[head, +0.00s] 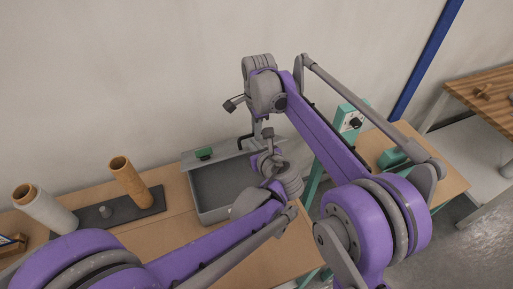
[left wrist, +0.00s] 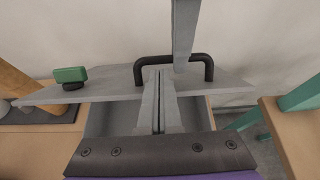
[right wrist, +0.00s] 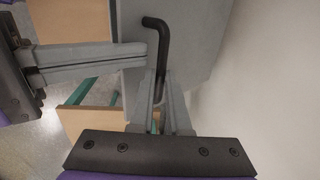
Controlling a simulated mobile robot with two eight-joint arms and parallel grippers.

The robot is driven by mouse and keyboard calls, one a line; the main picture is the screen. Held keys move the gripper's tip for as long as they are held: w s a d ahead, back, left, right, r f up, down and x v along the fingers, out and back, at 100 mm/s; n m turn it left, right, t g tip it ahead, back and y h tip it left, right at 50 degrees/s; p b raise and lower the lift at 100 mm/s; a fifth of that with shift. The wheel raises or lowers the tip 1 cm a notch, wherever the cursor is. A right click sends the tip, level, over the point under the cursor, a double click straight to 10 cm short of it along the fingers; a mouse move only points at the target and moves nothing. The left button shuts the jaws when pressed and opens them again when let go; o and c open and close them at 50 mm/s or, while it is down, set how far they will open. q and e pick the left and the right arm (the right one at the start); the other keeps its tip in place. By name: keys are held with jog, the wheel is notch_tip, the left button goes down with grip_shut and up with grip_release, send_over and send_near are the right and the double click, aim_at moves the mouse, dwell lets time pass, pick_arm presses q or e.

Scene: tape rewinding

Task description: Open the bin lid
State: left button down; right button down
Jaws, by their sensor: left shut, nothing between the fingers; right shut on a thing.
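The grey bin (head: 225,213) stands on the wooden table with its inside partly in view. Its grey lid (left wrist: 110,90) is raised at the back, tilted up from the opening; a dark gap shows beneath it in the left wrist view. A black bar handle (left wrist: 172,65) is on the lid. My right gripper (right wrist: 160,100) is shut on this handle, reaching it from above. My left gripper (left wrist: 160,90) is shut and empty, its fingertips close to the lid below the handle. Whether they touch the lid, I cannot tell. The right arm hides part of the bin's surroundings.
A green knob-like part (left wrist: 70,75) sits at the lid's left. A teal machine (head: 350,120) is right. The wall is close behind the bin.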

jog(key=shift+w+a+f, duration=0.1)
jog(key=shift+f, duration=0.05)
pick_arm(q)
jog(key=shift+w+a+r, duration=0.25)
jog(key=shift+w+r, duration=0.3)
jog(key=shift+r, duration=0.05)
jog(key=shift+w+a+f, duration=0.1)
pick_arm(e)
jog(key=c, duration=0.9)
grip_release()
jog(key=shift+w, duration=0.1)
